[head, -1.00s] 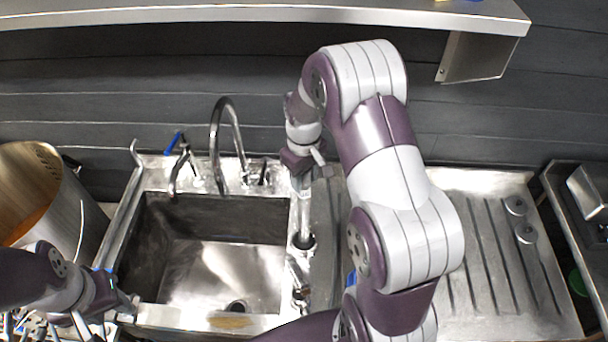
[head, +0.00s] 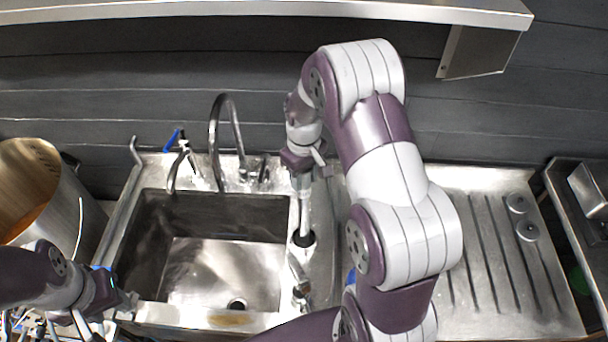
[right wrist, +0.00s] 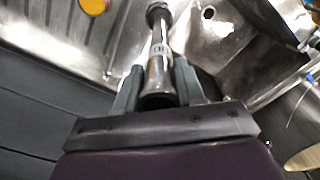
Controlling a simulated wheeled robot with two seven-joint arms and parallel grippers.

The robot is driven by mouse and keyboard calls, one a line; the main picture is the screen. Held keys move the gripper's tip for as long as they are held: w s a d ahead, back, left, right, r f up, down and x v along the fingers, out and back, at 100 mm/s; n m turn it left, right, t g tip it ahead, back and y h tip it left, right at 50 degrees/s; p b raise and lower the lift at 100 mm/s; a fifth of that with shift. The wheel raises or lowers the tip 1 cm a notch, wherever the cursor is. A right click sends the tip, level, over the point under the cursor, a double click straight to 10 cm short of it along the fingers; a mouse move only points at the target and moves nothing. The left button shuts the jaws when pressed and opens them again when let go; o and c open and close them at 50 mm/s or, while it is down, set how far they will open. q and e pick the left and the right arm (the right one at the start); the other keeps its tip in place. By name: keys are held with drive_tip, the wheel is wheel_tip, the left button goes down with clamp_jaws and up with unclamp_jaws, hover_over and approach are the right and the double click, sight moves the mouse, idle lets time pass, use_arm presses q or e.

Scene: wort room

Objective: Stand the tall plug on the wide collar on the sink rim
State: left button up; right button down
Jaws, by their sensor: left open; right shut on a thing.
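My right gripper (head: 302,180) points down over the right rim of the sink (head: 225,315). It is shut on the tall plug (head: 305,212), a shiny metal rod held about upright. The right wrist view shows the plug (right wrist: 160,62) between the two fingers (right wrist: 157,88). A dark ring, seemingly the wide collar (head: 303,239), is at the plug's lower end on the rim. It also shows in the right wrist view (right wrist: 158,12). I cannot tell whether the plug touches it or is seated. My left gripper (head: 127,306) is open and empty at the front left sink corner.
A curved faucet (head: 216,140) and a blue-handled tap (head: 174,145) stand behind the basin. A metal fitting (head: 299,285) is on the rim nearer me. A large pot (head: 75,215) stands left.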

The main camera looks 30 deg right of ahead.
drive_tip(key=shift+f+b, duration=0.35)
drive_tip(key=shift+f, duration=0.35)
idle(0.8)
drive_tip(key=c, duration=0.7)
unclamp_jaws()
drive_tip(key=shift+c, duration=0.2)
drive_tip(key=shift+o, duration=0.7)
drive_tip(key=shift+s, duration=0.1)
wheel_tip(320, 180, up, 7)
drive_tip(key=b, duration=0.3)
drive_tip(key=shift+r, duration=0.1)
wheel_tip(320, 180, up, 5)
drive_tip(key=p, duration=0.3)
drive_tip(key=shift+r+p, duration=0.3)
drive_tip(key=shift+r, duration=0.05)
